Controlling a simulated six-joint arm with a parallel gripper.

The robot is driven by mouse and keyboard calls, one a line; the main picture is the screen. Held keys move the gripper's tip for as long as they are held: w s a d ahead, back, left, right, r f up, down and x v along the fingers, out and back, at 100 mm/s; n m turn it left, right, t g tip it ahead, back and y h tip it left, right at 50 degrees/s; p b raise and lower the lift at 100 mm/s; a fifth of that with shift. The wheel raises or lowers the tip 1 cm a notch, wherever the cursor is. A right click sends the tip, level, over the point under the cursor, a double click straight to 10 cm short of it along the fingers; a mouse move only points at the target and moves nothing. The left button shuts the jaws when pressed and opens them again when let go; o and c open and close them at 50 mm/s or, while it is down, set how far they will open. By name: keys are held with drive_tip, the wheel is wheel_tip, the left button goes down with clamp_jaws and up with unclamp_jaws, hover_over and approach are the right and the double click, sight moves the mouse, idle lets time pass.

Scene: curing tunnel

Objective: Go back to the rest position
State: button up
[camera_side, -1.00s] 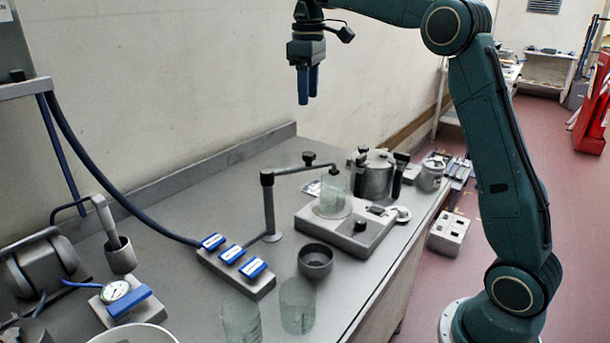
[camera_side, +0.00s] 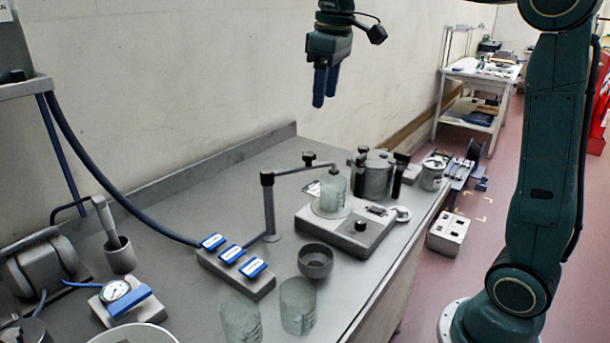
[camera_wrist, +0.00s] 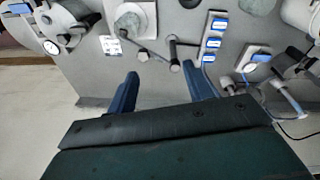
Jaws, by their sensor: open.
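My gripper (camera_side: 325,86) hangs in the air above the back part of the grey bench (camera_side: 215,190), its blue fingers pointing down. In the wrist view its two fingers (camera_wrist: 163,92) stand apart with nothing between them. Below it in the side view, a frosted glass beaker (camera_side: 333,190) stands on the round plate of a grey hotplate-like device (camera_side: 345,232). The gripper is well clear of everything on the bench.
Two more glass beakers (camera_side: 297,305) (camera_side: 240,318) stand at the bench's front, near a dark bowl (camera_side: 315,261). A post with a bent arm (camera_side: 268,205) rises behind a block with blue switches (camera_side: 236,262). A metal pot (camera_side: 374,175) stands at the right. The air around my gripper is free.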

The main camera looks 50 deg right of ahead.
drive_tip(key=s+a+f+m+t, duration=0.1)
drive_tip(key=s+a+f, duration=0.1)
drive_tip(key=s, duration=0.5)
drive_tip(key=s+a+f+m+t, duration=0.1)
drive_tip(key=s+a+f, duration=0.1)
drive_tip(key=s+f, duration=0.3)
drive_tip(key=s+a+f+t, duration=0.2)
drive_tip(key=s+a+f, duration=0.1)
drive_tip(key=s, duration=0.7)
drive_tip(key=shift+s+f+m, duration=0.15)
drive_tip(key=shift+f+m, duration=0.25)
drive_tip(key=shift+f, duration=0.25)
